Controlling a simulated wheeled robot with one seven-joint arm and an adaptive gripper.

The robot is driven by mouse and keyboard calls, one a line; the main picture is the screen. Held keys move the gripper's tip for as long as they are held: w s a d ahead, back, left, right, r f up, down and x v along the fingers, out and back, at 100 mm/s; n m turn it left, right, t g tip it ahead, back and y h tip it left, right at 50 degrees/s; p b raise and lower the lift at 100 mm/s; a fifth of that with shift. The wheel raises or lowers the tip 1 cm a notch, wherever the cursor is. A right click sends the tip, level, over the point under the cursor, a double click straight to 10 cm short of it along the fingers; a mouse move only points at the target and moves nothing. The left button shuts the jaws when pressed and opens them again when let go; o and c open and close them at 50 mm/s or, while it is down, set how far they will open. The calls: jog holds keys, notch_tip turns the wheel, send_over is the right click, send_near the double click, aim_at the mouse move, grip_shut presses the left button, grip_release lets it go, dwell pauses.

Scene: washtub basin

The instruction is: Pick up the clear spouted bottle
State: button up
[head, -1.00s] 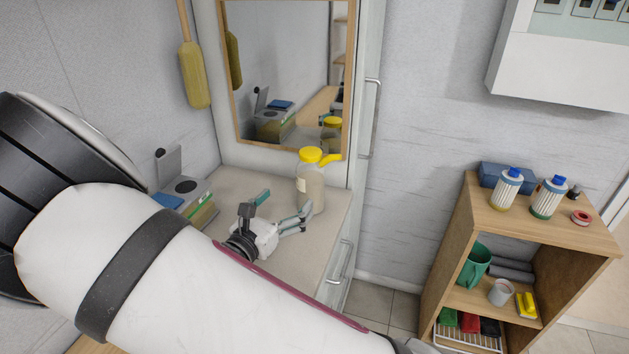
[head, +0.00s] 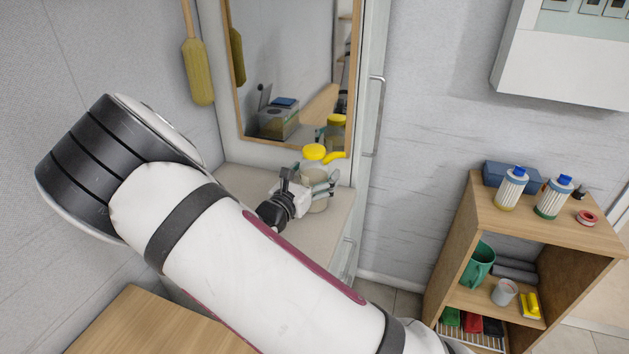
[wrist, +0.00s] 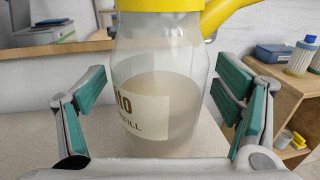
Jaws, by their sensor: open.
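The clear spouted bottle (head: 314,174) stands upright on the pale counter (head: 240,180) in front of the mirror. It has a yellow lid and a yellow spout pointing right. In the wrist view the bottle (wrist: 160,85) fills the middle, with cloudy liquid and a printed label. My gripper (head: 318,187) is open at the bottle. Its teal-padded fingers stand on either side of the bottle in the wrist view, with a visible gap on each side. The bottle's lower part is partly hidden by my gripper in the head view.
The mirror (head: 290,75) stands close behind the bottle. A wooden shelf unit (head: 540,228) is at the right, with two blue-capped bottles, a blue box and a red ring on top. A yellow paddle (head: 197,72) hangs on the left wall.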

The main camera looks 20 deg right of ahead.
jog(key=shift+w, duration=0.1)
jog(key=c, duration=1.4)
jog(key=shift+c, duration=0.6)
jog(key=shift+r, duration=0.1)
